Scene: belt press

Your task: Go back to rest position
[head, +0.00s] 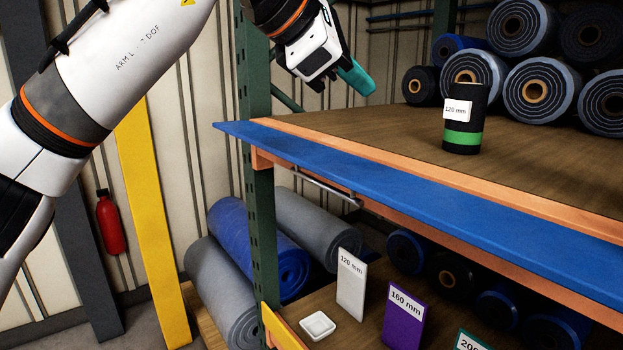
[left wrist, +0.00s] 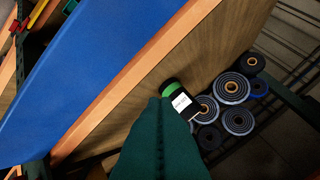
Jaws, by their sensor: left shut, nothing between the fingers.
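My left gripper (head: 362,84) is in the upper middle of the head view, above the left part of the upper shelf. Its teal fingers are closed together with nothing held. In the left wrist view the fingers (left wrist: 163,112) rise from the bottom edge. A black roll with a green band and a "120 mm" label (head: 463,140) stands upright on the shelf, to the right of the fingers and apart from them in the head view. It also shows just past the fingertips in the left wrist view (left wrist: 172,90). My right gripper is not in view.
The upper shelf (head: 370,127) has a blue front edge (head: 400,185) and a green post (head: 262,220) at its left. Several rolls (head: 540,95) are stacked at its back right. The shelf's left part is clear.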

